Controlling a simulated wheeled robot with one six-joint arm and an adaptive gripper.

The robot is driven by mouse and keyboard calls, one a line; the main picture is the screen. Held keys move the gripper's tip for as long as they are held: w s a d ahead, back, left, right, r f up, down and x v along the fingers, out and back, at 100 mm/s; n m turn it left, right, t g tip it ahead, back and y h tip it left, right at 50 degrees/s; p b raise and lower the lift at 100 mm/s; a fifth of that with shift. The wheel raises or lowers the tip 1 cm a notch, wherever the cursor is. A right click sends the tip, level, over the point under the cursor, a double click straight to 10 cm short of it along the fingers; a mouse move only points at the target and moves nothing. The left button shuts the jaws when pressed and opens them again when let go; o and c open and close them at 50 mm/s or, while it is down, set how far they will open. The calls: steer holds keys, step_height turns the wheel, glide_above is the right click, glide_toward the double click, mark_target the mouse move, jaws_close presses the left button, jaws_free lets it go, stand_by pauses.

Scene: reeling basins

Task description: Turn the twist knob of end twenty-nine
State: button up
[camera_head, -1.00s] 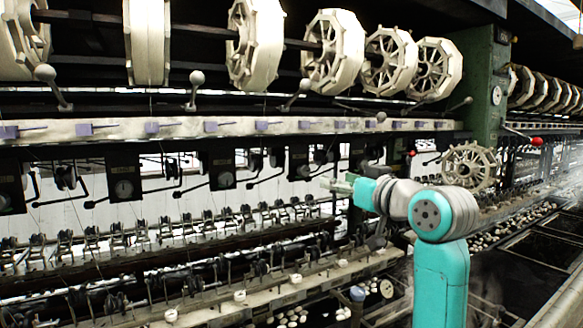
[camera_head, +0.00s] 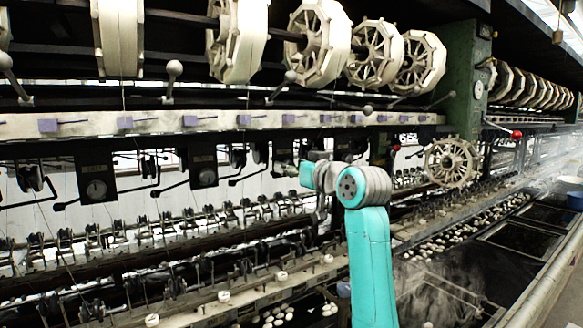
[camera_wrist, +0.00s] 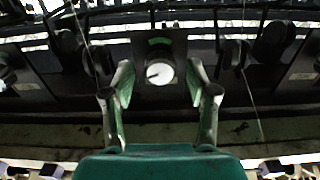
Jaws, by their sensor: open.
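A round pale dial-like knob (camera_wrist: 160,73) with a dark mark sits on a dark plate in the middle of the wrist view, under a small green label (camera_wrist: 159,42). Its number is too small to read. My gripper (camera_wrist: 160,84) is open, with one finger on each side of the knob in the picture. I see no contact, and the remaining depth cannot be told. In the head view my gripper (camera_head: 284,170) points left at the row of dark plates. The knob before it cannot be made out there.
Similar dials (camera_head: 97,188) and (camera_head: 207,177) sit on plates to the left, with dark crank levers between them. White reels (camera_head: 320,40) hang above. Thin threads run down beside the plate. A ledge with white cups (camera_head: 224,296) and steaming basins (camera_head: 440,290) lie below.

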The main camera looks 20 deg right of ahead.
steer(key=shift+w+a, duration=0.15)
steer(key=shift+w, duration=0.2)
jaws_close()
steer(key=shift+m, duration=0.3)
steer(key=m, duration=2)
steer(key=shift+d+f, duration=0.2)
steer(key=shift+f, duration=0.05)
steer(key=shift+m, duration=0.4)
